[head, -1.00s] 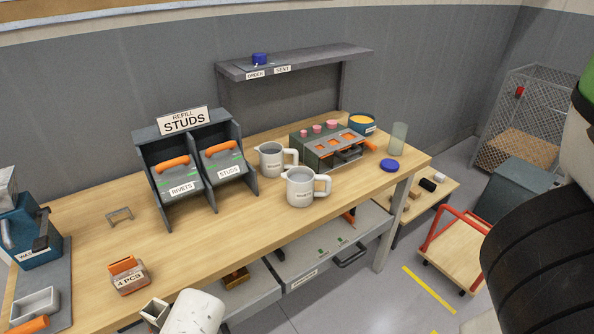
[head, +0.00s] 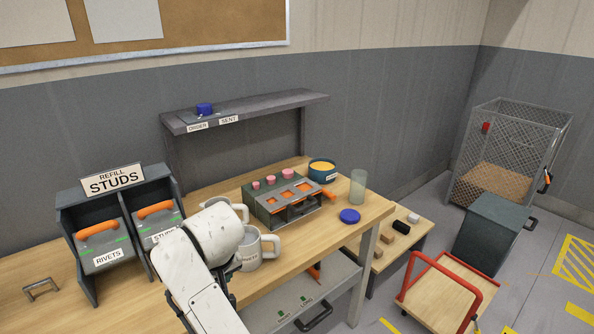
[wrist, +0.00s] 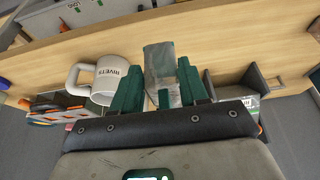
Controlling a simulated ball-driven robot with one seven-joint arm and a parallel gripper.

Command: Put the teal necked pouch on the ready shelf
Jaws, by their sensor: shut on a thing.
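My gripper (wrist: 160,90) shows in the wrist view with its two green fingers on either side of a greyish, see-through piece (wrist: 158,60). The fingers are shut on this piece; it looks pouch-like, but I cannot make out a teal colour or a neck. In the head view my white arm hides the gripper and what it holds. A white mug lettered RIVETS (wrist: 110,78) is beside the left finger, apart from it. No shelf is readably marked ready; a grey wall shelf (head: 265,108) bears labels ORDER and SENT.
The wooden bench (head: 335,224) holds the studs dispenser (head: 118,215), two mugs, including the nearer mug (head: 262,252), a press box (head: 285,203), an orange-filled bowl (head: 322,170), a clear cylinder (head: 357,187) and a blue lid (head: 349,216). A red-handled cart (head: 440,300) stands right.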

